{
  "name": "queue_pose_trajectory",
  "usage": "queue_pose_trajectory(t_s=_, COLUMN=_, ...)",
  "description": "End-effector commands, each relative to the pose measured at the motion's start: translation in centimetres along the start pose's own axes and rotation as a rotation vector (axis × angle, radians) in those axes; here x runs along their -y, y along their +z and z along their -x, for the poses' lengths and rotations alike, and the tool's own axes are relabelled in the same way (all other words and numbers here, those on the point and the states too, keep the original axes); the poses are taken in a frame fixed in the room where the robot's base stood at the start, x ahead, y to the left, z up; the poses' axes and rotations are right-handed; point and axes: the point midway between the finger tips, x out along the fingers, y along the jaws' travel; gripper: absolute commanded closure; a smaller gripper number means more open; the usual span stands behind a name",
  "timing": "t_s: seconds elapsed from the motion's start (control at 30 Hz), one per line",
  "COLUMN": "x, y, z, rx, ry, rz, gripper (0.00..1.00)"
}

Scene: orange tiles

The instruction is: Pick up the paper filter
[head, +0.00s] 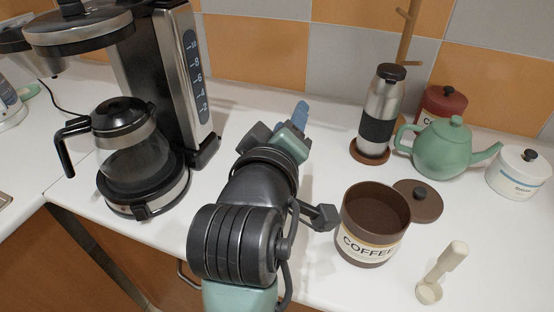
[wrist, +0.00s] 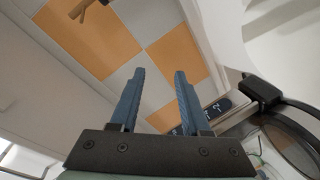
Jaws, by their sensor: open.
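I cannot make out a paper filter for certain in either view. A pale curved shape (wrist: 222,35) at the upper right of the wrist view is too unclear to name. My gripper (head: 300,112) is over the counter, right of the coffee maker (head: 183,75), pointing toward the tiled wall. Only part of its blue fingers shows in the head view. In the wrist view my gripper (wrist: 160,75) is open, its two blue fingers apart with nothing between them. My arm hides part of the counter.
A glass carafe (head: 128,150) sits in the coffee maker. To the right are a steel grinder (head: 381,100), green teapot (head: 440,148), open coffee canister (head: 373,228), its lid (head: 418,200), a scoop (head: 442,270), a white jar (head: 518,175) and a red canister (head: 440,100).

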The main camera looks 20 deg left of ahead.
Motion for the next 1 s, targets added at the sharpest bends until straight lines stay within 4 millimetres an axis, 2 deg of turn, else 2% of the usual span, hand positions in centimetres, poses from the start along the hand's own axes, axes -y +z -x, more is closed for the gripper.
queue_pose_trajectory(t_s=0.03, x=-0.2, y=-1.3, z=0.3, rx=0.039, ry=-0.055, rz=0.065, gripper=0.53)
queue_pose_trajectory(t_s=0.27, x=3.3, y=-1.5, z=1.8, rx=0.19, ry=-0.302, rz=0.378, gripper=0.53)
queue_pose_trajectory(t_s=0.43, x=5.4, y=-1.5, z=4.4, rx=0.271, ry=-0.5, rz=0.617, gripper=0.53)
queue_pose_trajectory(t_s=0.7, x=7.1, y=-0.8, z=9.7, rx=0.348, ry=-0.794, rz=0.957, gripper=0.53)
queue_pose_trajectory(t_s=0.87, x=7.6, y=-0.3, z=11.5, rx=0.363, ry=-0.89, rz=1.062, gripper=0.53)
queue_pose_trajectory(t_s=1.0, x=8.2, y=0.5, z=11.6, rx=0.369, ry=-0.916, rz=1.09, gripper=0.53)
